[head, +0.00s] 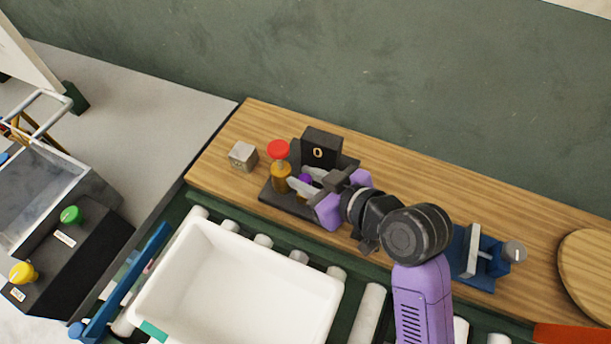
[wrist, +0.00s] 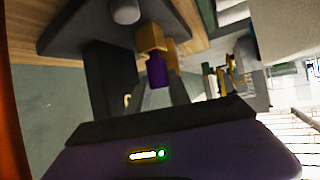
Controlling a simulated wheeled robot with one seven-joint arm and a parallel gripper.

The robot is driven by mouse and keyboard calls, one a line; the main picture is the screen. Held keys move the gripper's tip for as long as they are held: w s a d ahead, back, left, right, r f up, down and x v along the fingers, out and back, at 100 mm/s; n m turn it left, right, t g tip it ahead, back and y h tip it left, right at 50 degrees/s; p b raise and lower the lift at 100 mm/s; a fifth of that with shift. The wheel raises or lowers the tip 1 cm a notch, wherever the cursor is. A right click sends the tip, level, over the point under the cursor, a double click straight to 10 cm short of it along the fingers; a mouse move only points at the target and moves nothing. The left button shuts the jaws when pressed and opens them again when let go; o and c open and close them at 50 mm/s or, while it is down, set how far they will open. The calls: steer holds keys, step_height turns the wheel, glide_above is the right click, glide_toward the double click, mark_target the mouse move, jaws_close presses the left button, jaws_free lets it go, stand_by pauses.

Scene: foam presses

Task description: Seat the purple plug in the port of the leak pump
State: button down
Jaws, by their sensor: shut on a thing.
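The purple plug (head: 305,179) is mostly hidden between the fingers of my gripper (head: 303,178) in the head view. In the wrist view the plug (wrist: 157,72) lines up with a brass port (wrist: 151,38); it touches the port or is very close, and I cannot tell how deep it sits. My gripper is shut on the plug. The leak pump (head: 268,198) has a dark base, a black upright block with a pale ring mark, and a brass cylinder with a red knob. My gripper covers part of the pump.
A small grey block (head: 243,156) stands left of the pump on the wooden shelf (head: 420,180). A blue clamp-like fixture (head: 475,262) and a round wooden board (head: 590,270) are to the right. A white bin (head: 225,285) sits on rollers in front.

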steer(key=c, duration=1.6)
jaws_free()
steer(key=shift+f, duration=0.15)
steer(key=o, duration=0.4)
steer(key=shift+r, duration=0.3)
steer(key=b+v, duration=0.1)
steer(key=v, duration=1.1)
steer(key=shift+f, duration=0.1)
